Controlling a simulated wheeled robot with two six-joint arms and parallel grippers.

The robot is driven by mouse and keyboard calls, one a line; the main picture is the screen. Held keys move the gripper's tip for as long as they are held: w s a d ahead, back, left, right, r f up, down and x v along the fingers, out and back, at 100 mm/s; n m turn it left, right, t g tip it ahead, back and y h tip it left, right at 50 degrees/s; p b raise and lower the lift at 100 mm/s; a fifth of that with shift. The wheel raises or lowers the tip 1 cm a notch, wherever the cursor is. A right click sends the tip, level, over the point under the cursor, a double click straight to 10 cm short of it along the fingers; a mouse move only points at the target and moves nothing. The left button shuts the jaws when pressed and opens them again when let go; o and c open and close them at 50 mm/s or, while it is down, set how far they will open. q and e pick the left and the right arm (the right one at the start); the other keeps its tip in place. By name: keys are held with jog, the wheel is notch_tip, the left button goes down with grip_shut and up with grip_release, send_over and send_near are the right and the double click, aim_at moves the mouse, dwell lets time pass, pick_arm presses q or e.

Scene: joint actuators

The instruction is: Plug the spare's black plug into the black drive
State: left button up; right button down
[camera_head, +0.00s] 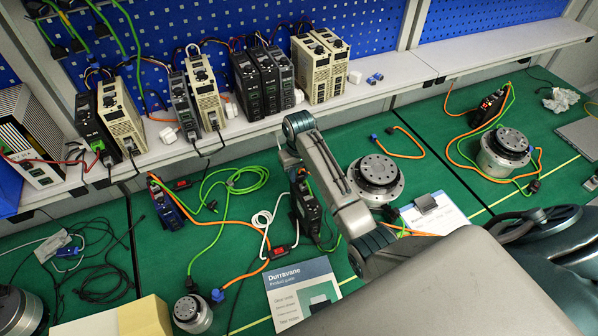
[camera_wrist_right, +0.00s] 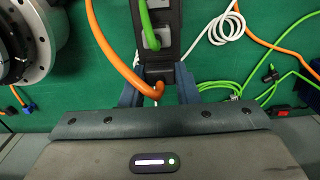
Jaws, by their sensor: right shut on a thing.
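My right gripper (camera_wrist_right: 158,92) is shut on a small dark part with an orange cable, apparently the black plug (camera_wrist_right: 158,74). It sits at the near end of a black drive (camera_wrist_right: 170,14) that has a green cable in it. I cannot tell whether the plug is seated. In the head view this black drive (camera_head: 307,208) stands on the green mat, and my right wrist (camera_head: 289,158) hangs beside its upper end. A round grey actuator (camera_head: 375,176) stands to its right. I cannot tell which actuator is the spare. My left gripper is not in view.
A white cable (camera_head: 262,222) and orange and green cables lie left of the drive. A blue-black drive (camera_head: 167,203) stands further left. A product guide (camera_head: 303,291) lies in front and a clipboard (camera_head: 433,212) to the right. The shelf behind holds several drives.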

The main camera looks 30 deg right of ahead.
jog(key=shift+f, duration=0.2)
dwell(0.6)
jog(key=c, duration=1)
grip_release()
jog(key=shift+c, duration=0.2)
jog(key=shift+r, duration=0.1)
jog(key=shift+r, duration=3.4)
